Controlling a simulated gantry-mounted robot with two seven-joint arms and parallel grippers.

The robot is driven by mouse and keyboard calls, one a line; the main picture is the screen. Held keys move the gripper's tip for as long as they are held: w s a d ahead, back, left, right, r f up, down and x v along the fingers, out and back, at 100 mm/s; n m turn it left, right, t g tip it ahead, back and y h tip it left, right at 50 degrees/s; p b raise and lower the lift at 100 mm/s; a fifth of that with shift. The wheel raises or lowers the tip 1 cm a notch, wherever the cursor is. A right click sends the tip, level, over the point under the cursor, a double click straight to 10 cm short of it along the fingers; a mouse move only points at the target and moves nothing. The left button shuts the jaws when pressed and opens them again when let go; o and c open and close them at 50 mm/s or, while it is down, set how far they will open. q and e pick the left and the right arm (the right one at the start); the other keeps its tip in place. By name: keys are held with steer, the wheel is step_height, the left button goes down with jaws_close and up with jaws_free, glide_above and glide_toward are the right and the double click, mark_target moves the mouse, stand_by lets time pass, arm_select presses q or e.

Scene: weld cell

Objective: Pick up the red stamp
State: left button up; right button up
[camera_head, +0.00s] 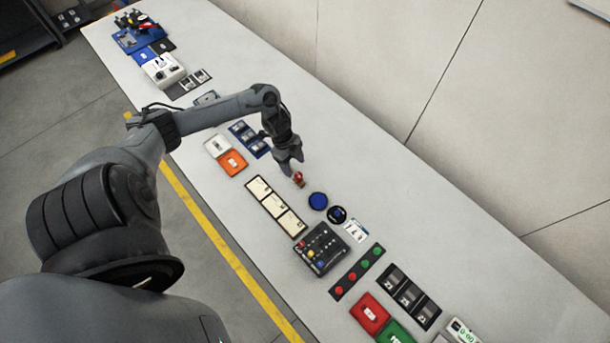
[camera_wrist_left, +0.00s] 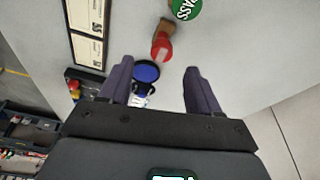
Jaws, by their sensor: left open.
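The red stamp (camera_head: 299,181) is on the white table, just below and right of my left gripper (camera_head: 290,160) in the head view. In the left wrist view the red stamp (camera_wrist_left: 162,47) shows a red end and a brown part. It lies ahead of the open fingers of my left gripper (camera_wrist_left: 157,72), between their lines and apart from both. My right gripper is not in view.
A blue round pad (camera_head: 318,201) and a dark round piece (camera_head: 337,215) are close to the stamp. Cream cards (camera_head: 275,206) lie left of it, and a black button box (camera_head: 321,249) stands below. The table is clear on the upper right side.

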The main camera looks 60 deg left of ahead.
mark_target(298, 175)
arm_select(q)
steer(key=x, duration=0.2)
steer(key=shift+s+d+f, duration=0.15)
steer(key=shift+s+f, duration=0.05)
steer(key=shift+f, duration=0.1)
steer(key=shift+x, duration=1)
steer(key=shift+w+x, duration=0.2)
steer(key=shift+x, duration=0.85)
steer(key=shift+w+x, duration=0.15)
steer(key=shift+x, duration=0.9)
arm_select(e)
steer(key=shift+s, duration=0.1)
arm_select(q)
steer(key=shift+c, duration=0.2)
steer(key=c, duration=1.1)
steer(key=shift+o, duration=0.2)
